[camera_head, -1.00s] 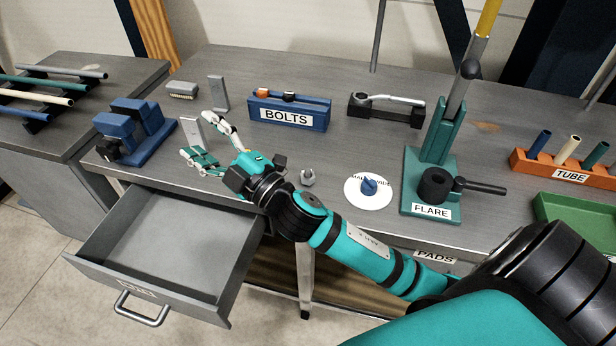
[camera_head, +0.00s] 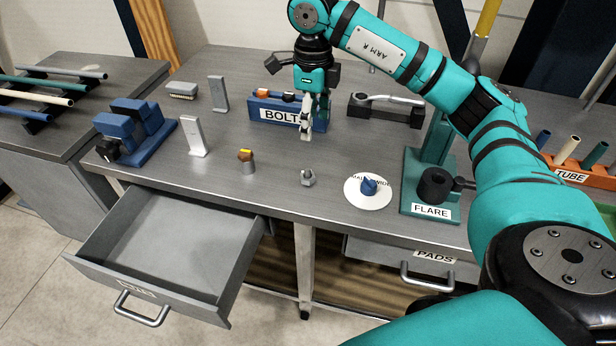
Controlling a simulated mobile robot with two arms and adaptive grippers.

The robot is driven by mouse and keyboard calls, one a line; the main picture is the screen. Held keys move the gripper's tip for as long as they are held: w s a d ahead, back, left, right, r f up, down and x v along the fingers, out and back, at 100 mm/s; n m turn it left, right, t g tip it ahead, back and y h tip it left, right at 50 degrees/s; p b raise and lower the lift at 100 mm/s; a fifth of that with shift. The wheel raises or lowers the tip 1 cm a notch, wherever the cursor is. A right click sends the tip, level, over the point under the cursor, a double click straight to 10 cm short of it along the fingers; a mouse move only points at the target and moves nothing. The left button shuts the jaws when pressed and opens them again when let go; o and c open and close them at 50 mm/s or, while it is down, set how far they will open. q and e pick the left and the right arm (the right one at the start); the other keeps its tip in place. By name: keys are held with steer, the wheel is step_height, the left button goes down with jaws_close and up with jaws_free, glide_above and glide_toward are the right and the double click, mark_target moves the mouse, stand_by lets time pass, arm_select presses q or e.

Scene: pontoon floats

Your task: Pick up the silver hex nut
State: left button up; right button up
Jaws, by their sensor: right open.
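The silver hex nut (camera_head: 307,178) sits on the grey workbench near its front edge, left of a white round disc with a blue piece on it. My right gripper (camera_head: 307,132) hangs with its fingers pointing down, in front of the BOLTS box and apart from the nut, behind it in the picture. Its fingers are seen nearly edge-on; it is open and nothing shows between them. My left gripper is not in view.
A small brown piece with a yellow top (camera_head: 246,162) stands left of the nut. The white disc (camera_head: 354,197) and green FLARE tool (camera_head: 420,165) are to the right. The blue BOLTS box (camera_head: 263,112) is behind. An open, empty drawer (camera_head: 235,270) juts out at front left.

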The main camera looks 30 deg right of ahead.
steer(key=p, duration=0.3)
glide_above(311, 173)
steer(key=s+a, duration=0.1)
steer(key=s, duration=0.1)
steer(key=f, duration=1.1)
steer(key=shift+w+f, duration=0.2)
steer(key=shift+f, duration=0.1)
steer(key=f, duration=0.1)
steer(key=f+p, duration=0.1)
steer(key=f, duration=0.1)
steer(key=f+p, duration=0.1)
steer(key=shift+w+d+f, duration=0.15)
steer(key=shift+w+f, duration=0.15)
steer(key=shift+f, duration=0.45)
steer(key=shift+c, duration=0.4)
steer(key=shift+r, duration=0.1)
jaws_close()
